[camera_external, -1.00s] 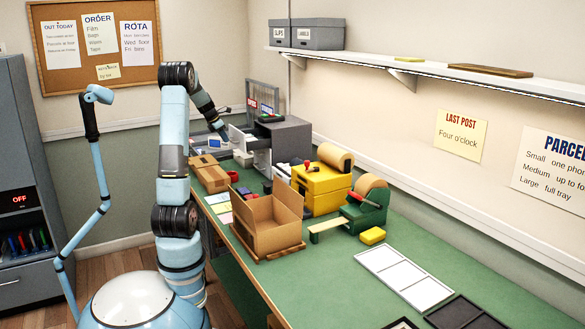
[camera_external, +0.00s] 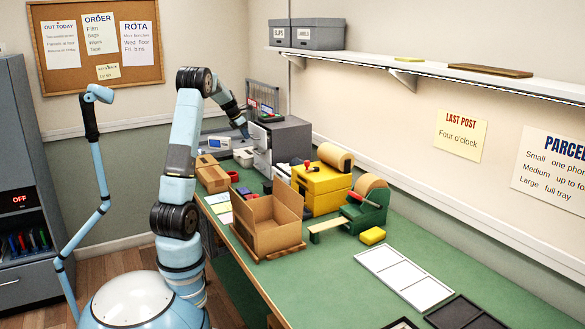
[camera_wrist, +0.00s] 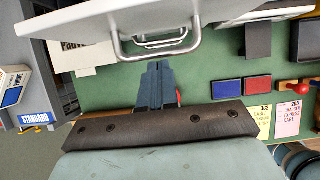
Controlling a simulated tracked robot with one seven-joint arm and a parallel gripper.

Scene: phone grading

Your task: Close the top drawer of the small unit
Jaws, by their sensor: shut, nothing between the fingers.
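The small grey drawer unit (camera_external: 284,138) stands on the far part of the green bench in the external view. Its top drawer (camera_external: 257,134) looks pushed in, flush or nearly flush with the body; a small gap cannot be ruled out. My gripper (camera_external: 245,133) is shut and empty, with its tips at the drawer's front. In the wrist view my gripper (camera_wrist: 158,68) points at the pale drawer front (camera_wrist: 85,22), close beside a metal handle (camera_wrist: 150,48). Whether the tips touch the front cannot be told.
An open cardboard box (camera_external: 268,222), a yellow machine (camera_external: 320,190) and a green tape dispenser (camera_external: 368,208) stand nearer on the bench. A closed brown box (camera_external: 212,175) lies left of the unit. Red and blue pads (camera_wrist: 242,88) show in the wrist view.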

